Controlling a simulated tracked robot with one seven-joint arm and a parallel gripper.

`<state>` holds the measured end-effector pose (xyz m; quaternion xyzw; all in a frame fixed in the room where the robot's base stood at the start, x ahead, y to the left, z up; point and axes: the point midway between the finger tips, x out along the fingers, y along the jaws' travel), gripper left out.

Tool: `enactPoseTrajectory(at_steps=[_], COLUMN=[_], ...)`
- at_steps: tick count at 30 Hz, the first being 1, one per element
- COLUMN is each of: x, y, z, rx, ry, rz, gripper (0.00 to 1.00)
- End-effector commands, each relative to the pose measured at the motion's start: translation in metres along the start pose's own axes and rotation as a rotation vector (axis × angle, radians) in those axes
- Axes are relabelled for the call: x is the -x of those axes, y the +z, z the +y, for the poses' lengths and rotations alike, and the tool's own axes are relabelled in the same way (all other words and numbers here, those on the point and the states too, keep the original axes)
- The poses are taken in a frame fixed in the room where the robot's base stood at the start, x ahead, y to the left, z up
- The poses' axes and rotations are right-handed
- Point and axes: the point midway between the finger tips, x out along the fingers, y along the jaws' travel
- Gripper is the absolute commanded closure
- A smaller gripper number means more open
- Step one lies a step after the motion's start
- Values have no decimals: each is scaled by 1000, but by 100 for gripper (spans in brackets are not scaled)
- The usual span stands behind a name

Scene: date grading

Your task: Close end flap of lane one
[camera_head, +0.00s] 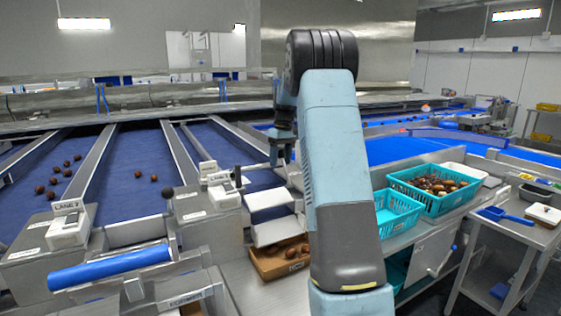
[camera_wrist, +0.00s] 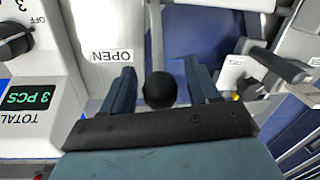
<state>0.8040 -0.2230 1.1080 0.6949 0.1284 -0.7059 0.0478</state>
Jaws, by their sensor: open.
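A black ball knob (camera_wrist: 159,89) sits between the two fingers of my gripper (camera_wrist: 160,84) in the wrist view. The fingers are open on either side of it, with a gap showing. A white plate marked OPEN (camera_wrist: 112,56) lies just left of the knob, upside down. In the head view my gripper (camera_head: 283,150) hangs over the lanes, partly hidden by my own arm. The lane one box (camera_head: 67,207) stands at left. A black knob (camera_head: 168,192) stands at the near end of the belt beside it. I cannot tell which knob the wrist view shows, nor see the flap clearly.
In the head view, dates lie on the blue belt (camera_head: 140,150).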

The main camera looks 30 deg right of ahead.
Motion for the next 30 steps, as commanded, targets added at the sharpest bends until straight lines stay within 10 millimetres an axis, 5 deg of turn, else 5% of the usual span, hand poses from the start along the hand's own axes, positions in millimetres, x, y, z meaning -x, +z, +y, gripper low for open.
enactPoseTrajectory(at_steps=[13, 30], x=[-8, -8], y=[0, 0], z=[0, 0], rx=[0, 0], ry=[0, 1], rz=[0, 1], gripper=[41, 95])
